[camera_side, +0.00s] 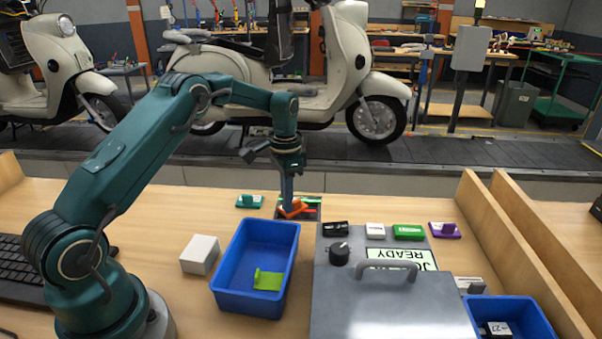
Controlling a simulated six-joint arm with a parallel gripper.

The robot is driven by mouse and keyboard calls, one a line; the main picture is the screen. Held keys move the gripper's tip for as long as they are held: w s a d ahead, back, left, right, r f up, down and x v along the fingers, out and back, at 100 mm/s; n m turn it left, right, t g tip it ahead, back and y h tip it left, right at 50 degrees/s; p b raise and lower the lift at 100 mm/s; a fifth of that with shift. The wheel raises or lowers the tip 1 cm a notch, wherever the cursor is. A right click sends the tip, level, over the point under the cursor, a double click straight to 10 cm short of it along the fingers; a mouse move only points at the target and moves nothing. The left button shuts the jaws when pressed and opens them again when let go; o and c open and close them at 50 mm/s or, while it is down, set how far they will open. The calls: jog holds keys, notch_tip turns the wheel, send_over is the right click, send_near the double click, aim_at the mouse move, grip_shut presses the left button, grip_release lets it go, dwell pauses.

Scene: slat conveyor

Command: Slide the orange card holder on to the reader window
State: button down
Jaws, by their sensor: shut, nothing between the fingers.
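The orange card holder (293,208) lies on the table at the dark reader window (312,201), tilted at an angle. It overlaps the window's left part, with red and green marks showing to its right. My gripper (288,202) points down with its fingers shut, nothing held between them. The fingertips are at the orange holder, on or just behind its raised part; I cannot tell whether they touch it. The fingers hide part of the holder and of the window.
A teal holder (249,201) lies left of the window. A blue bin (228,289) with a green piece (267,280) stands in front. A grey box with a knob (339,253) and several small holders, one purple (445,230), are at right. A white block (200,255) is left.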

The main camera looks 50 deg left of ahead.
jog(key=shift+s, duration=0.1)
jog(key=shift+s+a, duration=0.25)
jog(key=shift+s, duration=0.7)
jog(key=shift+s+a, duration=0.25)
jog(key=shift+s, duration=0.7)
notch_tip(320, 180, up, 10)
jog(key=f, duration=0.1)
jog(key=n+t+h, duration=0.5)
jog(key=n+h, duration=0.2)
jog(key=n, duration=2.1)
send_near(278, 209)
jog(key=a+r, duration=0.1)
jog(key=s+a+r, duration=0.1)
jog(key=shift+a+r, duration=0.15)
jog(key=shift+a, duration=0.15)
jog(key=shift+s+a, duration=0.1)
jog(key=shift+a, duration=0.1)
jog(key=x, duration=1)
